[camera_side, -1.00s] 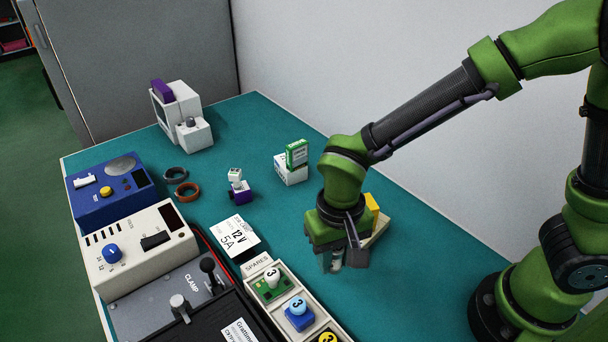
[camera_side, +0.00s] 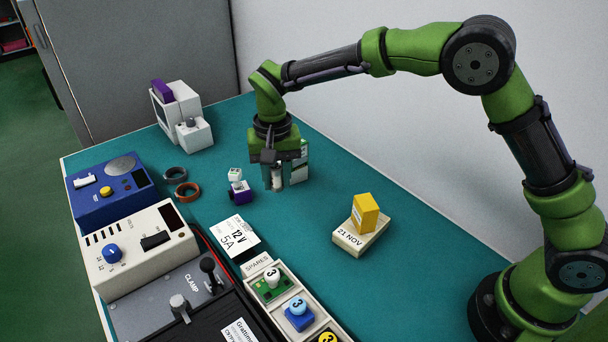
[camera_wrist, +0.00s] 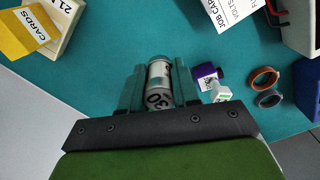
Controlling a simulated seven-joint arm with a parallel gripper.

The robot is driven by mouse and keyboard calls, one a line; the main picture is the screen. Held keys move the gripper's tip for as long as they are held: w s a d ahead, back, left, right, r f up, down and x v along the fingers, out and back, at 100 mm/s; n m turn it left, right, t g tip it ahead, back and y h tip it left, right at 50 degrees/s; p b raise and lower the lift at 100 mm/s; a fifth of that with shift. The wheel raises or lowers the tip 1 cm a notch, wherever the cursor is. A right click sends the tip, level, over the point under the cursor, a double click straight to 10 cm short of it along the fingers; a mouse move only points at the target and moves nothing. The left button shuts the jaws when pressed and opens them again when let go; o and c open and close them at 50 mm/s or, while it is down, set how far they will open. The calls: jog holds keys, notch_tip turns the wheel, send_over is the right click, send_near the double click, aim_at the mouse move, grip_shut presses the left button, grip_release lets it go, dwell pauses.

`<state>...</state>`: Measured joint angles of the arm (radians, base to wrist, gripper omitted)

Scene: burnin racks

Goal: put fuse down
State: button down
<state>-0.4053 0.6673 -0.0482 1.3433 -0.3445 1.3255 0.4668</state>
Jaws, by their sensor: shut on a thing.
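My gripper (camera_side: 285,184) is shut on the fuse (camera_side: 277,179), a pale cylinder with metal ends, held upright just above or at the teal bench; I cannot tell if it touches. In the wrist view the fuse (camera_wrist: 158,88) sits between the two green fingers (camera_wrist: 159,85) with dark digits on its body. The gripper stands in front of a white block with a green-and-white box, mostly hidden behind it. A small purple-and-white piece (camera_side: 239,187) stands just to its left and also shows in the wrist view (camera_wrist: 210,82).
A wooden block (camera_side: 360,238) marked 21 NOV carries a yellow card box (camera_side: 366,213). Two rings (camera_side: 187,191) lie at left. A job card (camera_side: 235,237) and the spares tray (camera_side: 274,311) are nearer the front. The teal bench (camera_side: 310,230) is clear between the gripper and the wooden block.

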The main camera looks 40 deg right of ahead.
aim_at(280, 222)
notch_tip(280, 222, down, 10)
jog(key=shift+s+r, duration=0.15)
dwell(0.3)
jog(key=c, duration=0.8)
grip_release()
